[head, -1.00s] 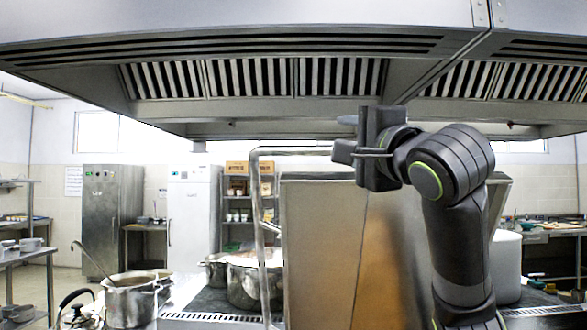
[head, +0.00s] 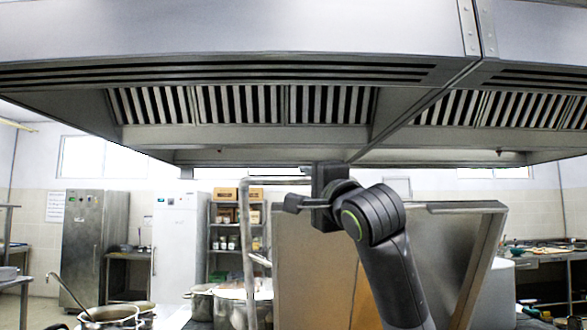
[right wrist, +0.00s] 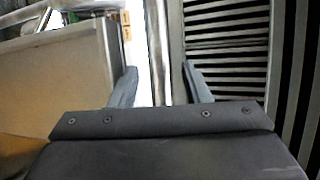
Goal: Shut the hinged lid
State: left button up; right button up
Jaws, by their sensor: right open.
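The hinged lid (head: 315,270) stands raised as a large steel panel with a bronze sheen, in the middle of the head view. A bent silver bar handle (head: 249,245) stands out at its left side. My right gripper (head: 298,188) is beside the lid's upper left edge, near the top of the bar. In the right wrist view the lid (right wrist: 65,80) fills the left side. The right gripper (right wrist: 161,86) has its fingers apart, with a pale vertical bar in line between them; I cannot tell whether it touches. My right arm hides part of the lid. My left gripper is not in view.
A large extractor hood (head: 240,70) hangs low above the lid and gripper. Pots (head: 230,305) stand behind the bar on the left, and another pot with a ladle (head: 108,316) is at the lower left. Fridges and a shelf stand further back.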

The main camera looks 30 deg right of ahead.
aim_at(300, 182)
jog(key=p+x, duration=0.1)
jog(key=x, duration=0.2)
jog(key=p+x, duration=0.1)
jog(key=x, duration=0.2)
jog(key=shift+r, duration=0.2)
jog(key=shift+w+p, duration=0.4)
jog(key=shift+w, duration=0.15)
grip_shut()
